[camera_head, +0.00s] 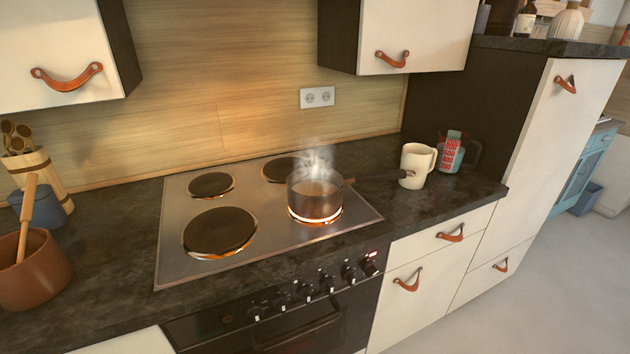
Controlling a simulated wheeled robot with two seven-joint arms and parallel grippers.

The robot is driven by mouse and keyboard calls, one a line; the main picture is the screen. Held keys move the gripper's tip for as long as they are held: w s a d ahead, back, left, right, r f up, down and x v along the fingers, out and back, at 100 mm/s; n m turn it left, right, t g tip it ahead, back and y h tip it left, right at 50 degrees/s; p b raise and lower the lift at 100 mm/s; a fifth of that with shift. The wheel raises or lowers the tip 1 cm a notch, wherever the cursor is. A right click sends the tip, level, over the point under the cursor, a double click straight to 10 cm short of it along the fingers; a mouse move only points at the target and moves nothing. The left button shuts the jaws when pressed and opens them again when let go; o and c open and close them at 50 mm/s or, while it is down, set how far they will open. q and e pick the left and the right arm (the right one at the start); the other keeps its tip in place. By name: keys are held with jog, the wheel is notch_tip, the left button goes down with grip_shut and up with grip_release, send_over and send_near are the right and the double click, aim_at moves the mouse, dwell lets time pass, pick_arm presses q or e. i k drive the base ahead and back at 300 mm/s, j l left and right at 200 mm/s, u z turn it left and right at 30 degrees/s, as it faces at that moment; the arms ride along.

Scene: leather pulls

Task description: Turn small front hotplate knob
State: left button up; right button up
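The stove (258,222) has several round hotplates set in a steel top. A steaming pot (314,204) stands on the small front hotplate (330,219) at the right, whose rim glows orange. The front left hotplate (220,231) is larger, bare and dark, with a bright rim. A row of knobs (327,282) runs along the front panel below the counter edge. Which knob belongs to the small front hotplate I cannot tell. Neither of my grippers is in view.
The pot's handle (385,177) points right, towards a cream mug (416,165). A brown pot (32,272) with a wooden utensil stands at the left. The oven door (295,330) lies below the knobs. No object blocks the view of the knob row.

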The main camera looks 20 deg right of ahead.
aim_at(369, 269)
jog(key=z, duration=1.2)
